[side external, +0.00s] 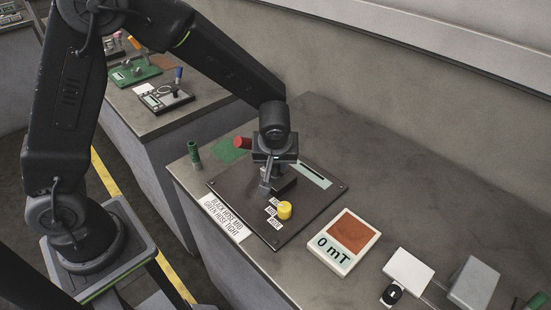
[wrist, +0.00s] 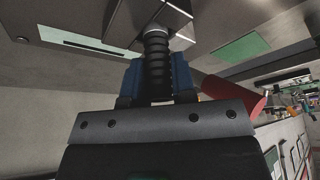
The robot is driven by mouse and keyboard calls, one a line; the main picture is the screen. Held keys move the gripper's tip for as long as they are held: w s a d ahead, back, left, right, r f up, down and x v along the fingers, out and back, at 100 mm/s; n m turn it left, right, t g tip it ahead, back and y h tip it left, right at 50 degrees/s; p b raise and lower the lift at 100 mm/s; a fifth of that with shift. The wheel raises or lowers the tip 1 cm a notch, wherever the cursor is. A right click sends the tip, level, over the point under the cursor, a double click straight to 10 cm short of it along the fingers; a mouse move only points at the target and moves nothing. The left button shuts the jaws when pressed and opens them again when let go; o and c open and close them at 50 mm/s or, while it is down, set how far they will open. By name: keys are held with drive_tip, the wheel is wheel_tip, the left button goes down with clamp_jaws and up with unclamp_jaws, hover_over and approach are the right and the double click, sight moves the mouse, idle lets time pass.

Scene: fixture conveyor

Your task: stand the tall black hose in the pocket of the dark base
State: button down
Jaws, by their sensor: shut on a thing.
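The black ribbed hose (wrist: 156,62) is between the blue-padded fingers of my gripper (wrist: 158,82) in the wrist view, with a pale collar at its far end. That end is at a grey block (wrist: 128,18) on the dark base (wrist: 45,32); I cannot tell whether it is inside the pocket. In the side view, my gripper (side external: 277,182) is low over the middle of the dark base (side external: 240,200), shut on the hose. The hose and pocket are mostly hidden there by the gripper.
A yellow knob (side external: 285,210) stands on the base near my gripper. A red cylinder (side external: 243,143) and a green hose (side external: 194,153) are behind it. A meter reading 0 mT (side external: 343,243) lies to the right. The bench's back right is clear.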

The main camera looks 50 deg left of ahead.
drive_tip(key=c, duration=0.9)
unclamp_jaws()
drive_tip(key=shift+o, duration=0.2)
drive_tip(key=v, duration=1.3)
drive_tip(key=s+a+r+m+t+h, duration=0.1)
drive_tip(key=s+a+r+m, duration=0.2)
drive_tip(key=s, duration=0.5)
drive_tip(key=s+a+r+m+t+h, duration=0.1)
drive_tip(key=s+a+r+m, duration=0.3)
drive_tip(key=s, duration=0.5)
drive_tip(key=shift+a+m+h, duration=0.25)
drive_tip(key=shift+m+h, duration=0.35)
drive_tip(key=shift+m, duration=0.4)
